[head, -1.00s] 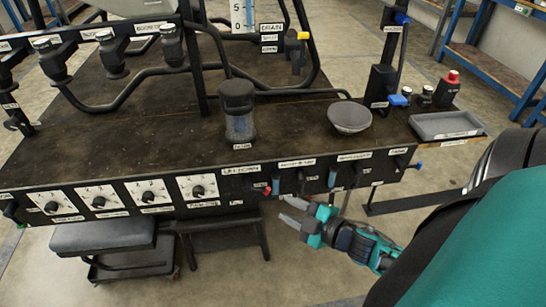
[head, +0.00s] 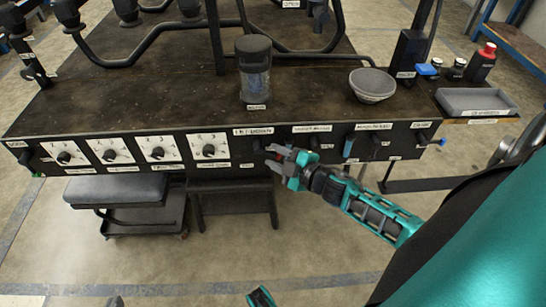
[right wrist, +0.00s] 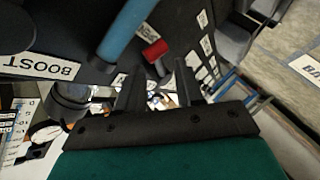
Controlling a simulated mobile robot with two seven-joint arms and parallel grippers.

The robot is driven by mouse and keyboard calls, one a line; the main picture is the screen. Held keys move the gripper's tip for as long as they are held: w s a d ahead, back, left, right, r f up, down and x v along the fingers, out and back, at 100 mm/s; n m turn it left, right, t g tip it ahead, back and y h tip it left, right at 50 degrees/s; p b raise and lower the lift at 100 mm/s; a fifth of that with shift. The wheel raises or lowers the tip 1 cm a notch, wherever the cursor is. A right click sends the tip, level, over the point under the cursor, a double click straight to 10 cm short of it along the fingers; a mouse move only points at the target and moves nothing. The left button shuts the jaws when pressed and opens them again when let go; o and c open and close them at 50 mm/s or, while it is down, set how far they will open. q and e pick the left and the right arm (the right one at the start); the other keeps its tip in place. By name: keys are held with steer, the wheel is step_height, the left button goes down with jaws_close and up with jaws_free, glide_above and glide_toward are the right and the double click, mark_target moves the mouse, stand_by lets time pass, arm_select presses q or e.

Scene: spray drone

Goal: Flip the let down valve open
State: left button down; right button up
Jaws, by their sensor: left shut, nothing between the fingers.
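A small red valve handle (right wrist: 155,50) shows in the right wrist view, just beyond my open right fingers and apart from them. In the head view it sits at the front panel under a label (head: 253,131) that seems to read LET DOWN, mostly hidden by my gripper. My right gripper (head: 271,157) is open and empty at the panel; its dark fingers (right wrist: 158,90) point at the red handle in the wrist view. A blue lever (right wrist: 125,32) is close on the left there.
Several dials (head: 157,149) line the panel's left part. Another blue lever (head: 347,148) stands right of my gripper. A clear canister (head: 254,70) and a grey bowl (head: 372,85) are on the bench top.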

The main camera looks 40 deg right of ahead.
steer(key=shift+x, duration=0.9)
jaws_close()
